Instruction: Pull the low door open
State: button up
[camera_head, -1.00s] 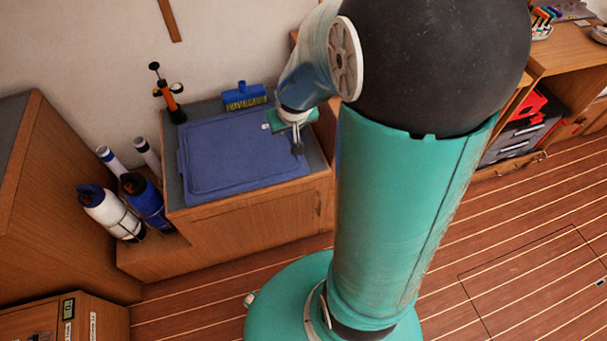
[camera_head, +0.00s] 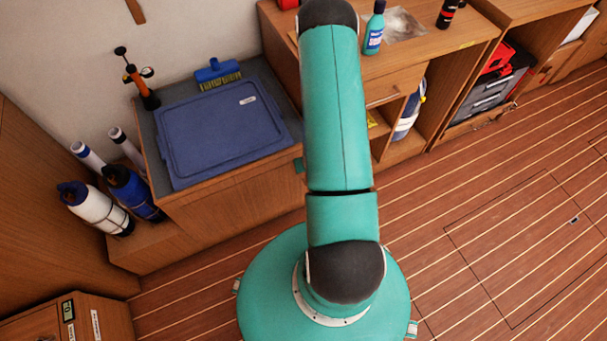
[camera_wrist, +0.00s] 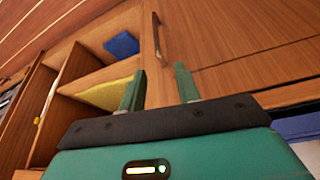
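The low door (camera_wrist: 235,70) is a flat wooden front below the counter with the blue lid. It also shows in the head view (camera_head: 235,205). Its slim upright handle (camera_wrist: 160,38) stands near the door's left edge in the wrist view. The door looks shut. My gripper (camera_wrist: 159,72) is open, with its two green fingers apart and nothing between them. The handle lies beyond the fingertips, roughly in line with the gap, and appears apart from them. In the head view my arm hides the handle and most of the gripper.
A blue lid (camera_head: 220,130) lies on the counter top. Open shelves beside the door hold a blue item (camera_wrist: 121,45) and a yellow item (camera_wrist: 108,94). Bottles (camera_head: 95,208) stand at the left. The plank floor (camera_head: 500,220) at the right is clear.

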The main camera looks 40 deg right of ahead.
jog(key=x, duration=1.4)
jog(key=shift+s+d+f, duration=0.1)
jog(key=shift+s+f, duration=0.1)
jog(key=shift+f, duration=0.1)
grip_shut()
